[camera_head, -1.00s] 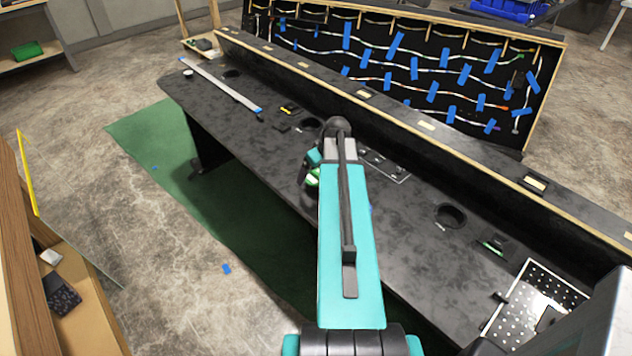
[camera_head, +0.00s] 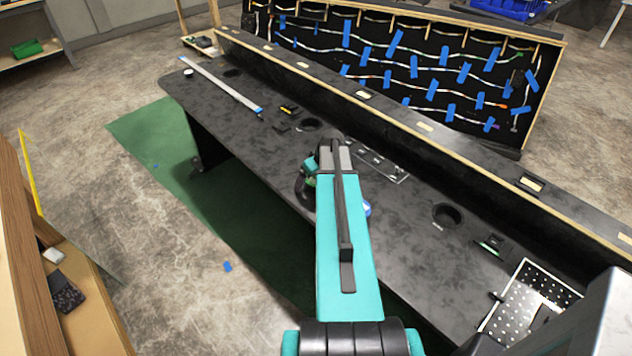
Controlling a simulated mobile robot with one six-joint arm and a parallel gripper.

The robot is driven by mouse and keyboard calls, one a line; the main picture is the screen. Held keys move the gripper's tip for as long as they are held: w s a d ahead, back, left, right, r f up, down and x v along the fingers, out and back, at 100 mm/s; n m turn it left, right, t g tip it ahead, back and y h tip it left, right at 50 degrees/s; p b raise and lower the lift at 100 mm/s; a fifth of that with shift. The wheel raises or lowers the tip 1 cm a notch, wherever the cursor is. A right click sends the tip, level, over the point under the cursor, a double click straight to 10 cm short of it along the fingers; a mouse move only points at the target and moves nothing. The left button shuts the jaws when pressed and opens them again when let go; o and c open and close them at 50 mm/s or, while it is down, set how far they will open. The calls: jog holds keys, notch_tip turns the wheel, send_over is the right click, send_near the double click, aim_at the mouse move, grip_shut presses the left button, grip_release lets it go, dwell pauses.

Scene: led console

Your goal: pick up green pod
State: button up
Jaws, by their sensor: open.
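A small black piece with a green stripe (camera_head: 490,245) lies on the right part of the dark console top (camera_head: 400,260), beyond and to the right of my arm. It is the clearest green-marked piece on the console, but it is too small to tell its exact shape. My teal forearm reaches over the middle of the console. My gripper's fingers are hidden behind the forearm and wrist, so I cannot see whether anything is near them. A bit of blue and white (camera_head: 367,208) shows just right of the forearm.
A perforated metal plate (camera_head: 515,309) is at the console's right end. A round recess (camera_head: 447,215) lies left of the green-striped piece. A yellow-marked piece (camera_head: 289,109) and a long light strip (camera_head: 222,86) lie farther left. A raised ledge (camera_head: 425,127) runs along the back.

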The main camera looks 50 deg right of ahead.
dwell(0.3)
jog(key=c, duration=1)
jog(key=shift+r, duration=0.15)
jog(key=shift+c, duration=0.2)
jog(key=shift+r+b, duration=1.5)
jog(key=shift+r, duration=3.4)
